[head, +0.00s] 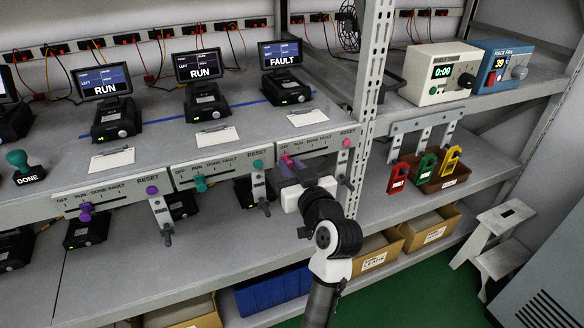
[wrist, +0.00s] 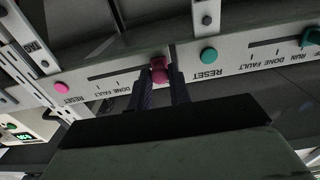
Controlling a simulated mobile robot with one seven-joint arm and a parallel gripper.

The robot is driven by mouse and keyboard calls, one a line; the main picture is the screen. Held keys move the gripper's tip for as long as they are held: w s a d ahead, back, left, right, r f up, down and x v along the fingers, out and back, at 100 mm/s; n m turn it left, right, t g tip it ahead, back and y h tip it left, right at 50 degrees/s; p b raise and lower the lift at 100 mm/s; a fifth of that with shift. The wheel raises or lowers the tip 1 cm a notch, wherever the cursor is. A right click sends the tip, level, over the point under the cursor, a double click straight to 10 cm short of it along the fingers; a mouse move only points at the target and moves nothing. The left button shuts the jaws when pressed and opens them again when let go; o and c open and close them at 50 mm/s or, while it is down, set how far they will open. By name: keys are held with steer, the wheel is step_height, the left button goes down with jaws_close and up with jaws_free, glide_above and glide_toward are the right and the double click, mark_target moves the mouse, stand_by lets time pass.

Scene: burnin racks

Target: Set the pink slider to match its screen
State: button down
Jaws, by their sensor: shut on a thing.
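The pink slider (wrist: 159,69) sits between my gripper's fingers (wrist: 162,82) in the wrist view, which shows the panel upside down. My gripper is shut on its knob. In the head view the pink slider (head: 287,160) is at the left part of its slot, on the OFF/RUN side of DONE; my fingers hide the exact mark. My gripper (head: 289,172) reaches up to it from below. The screen (head: 281,55) above this panel reads FAULT. The pink reset button (head: 346,143) is at the panel's right end, also seen in the wrist view (wrist: 62,88).
A teal slider (head: 200,184) and a purple slider (head: 86,212) are on panels to the left; their screens read RUN. A rack post (head: 364,110) stands just right of the pink panel. Red, green and yellow tags (head: 397,178) are farther right. Levers hang below the panels.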

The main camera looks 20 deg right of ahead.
steer(key=d+b, duration=0.2)
steer(key=d, duration=0.8)
steer(key=shift+w+d+b, duration=0.15)
steer(key=shift+d+b, duration=0.05)
steer(key=shift+b, duration=0.15)
steer(key=shift+d+r, duration=0.1)
steer(key=shift+d, duration=0.1)
steer(key=c, duration=1.3)
jaws_free()
steer(key=shift+d, duration=0.2)
steer(key=shift+a, duration=0.1)
steer(key=s+b, duration=0.1)
steer(key=s, duration=0.3)
steer(key=s+b, duration=0.1)
steer(key=s, duration=0.4)
steer(key=s+b, duration=0.2)
steer(key=s, duration=0.2)
steer(key=shift+s+d, duration=0.25)
steer(key=shift+s, duration=0.15)
